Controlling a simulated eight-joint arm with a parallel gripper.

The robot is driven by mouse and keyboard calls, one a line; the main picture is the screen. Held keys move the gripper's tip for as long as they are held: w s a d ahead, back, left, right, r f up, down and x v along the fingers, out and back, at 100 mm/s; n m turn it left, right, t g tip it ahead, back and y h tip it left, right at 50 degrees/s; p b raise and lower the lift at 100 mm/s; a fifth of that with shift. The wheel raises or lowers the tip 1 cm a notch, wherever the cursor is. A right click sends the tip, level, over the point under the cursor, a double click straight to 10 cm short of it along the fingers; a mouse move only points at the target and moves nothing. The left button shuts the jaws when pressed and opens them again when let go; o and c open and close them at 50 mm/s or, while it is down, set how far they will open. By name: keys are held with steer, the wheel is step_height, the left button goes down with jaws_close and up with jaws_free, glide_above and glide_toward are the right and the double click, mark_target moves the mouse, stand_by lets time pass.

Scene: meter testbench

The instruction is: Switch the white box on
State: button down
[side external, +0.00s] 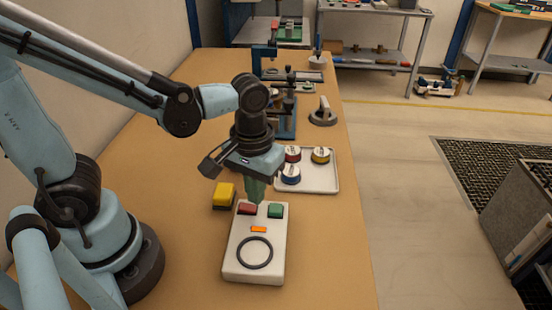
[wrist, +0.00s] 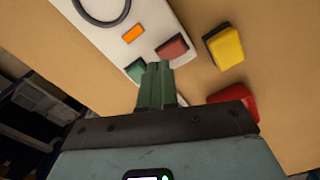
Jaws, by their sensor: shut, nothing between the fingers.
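The white box (side external: 235,262) lies on the tan bench in front of my gripper. On its top are a red button (side external: 247,208), a green button (side external: 275,211), a small orange rectangle (side external: 259,229) and a black ring (side external: 254,252). My gripper (side external: 256,202) points down with its green fingers shut and empty, at the box's far end between the two buttons. In the wrist view the fingertips (wrist: 157,67) lie between the green button (wrist: 135,69) and the red button (wrist: 172,47), partly covering the green one. I cannot tell whether they touch the box.
A yellow block (side external: 224,195) sits just left of the box's far end. A white tray (side external: 320,184) with red, blue and yellow round pieces stands behind to the right. A grey-handled object (side external: 323,114) and blue apparatus stand farther back. The bench right of the box is clear.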

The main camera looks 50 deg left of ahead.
mark_target(257, 211)
step_height(257, 211, up, 4)
steer(key=shift+r, duration=0.1)
stand_by(0.7)
steer(key=w+a+r+m+t, duration=0.3)
steer(key=a+m+t, duration=0.1)
steer(key=a+t, duration=0.3)
steer(key=shift+a, duration=0.2)
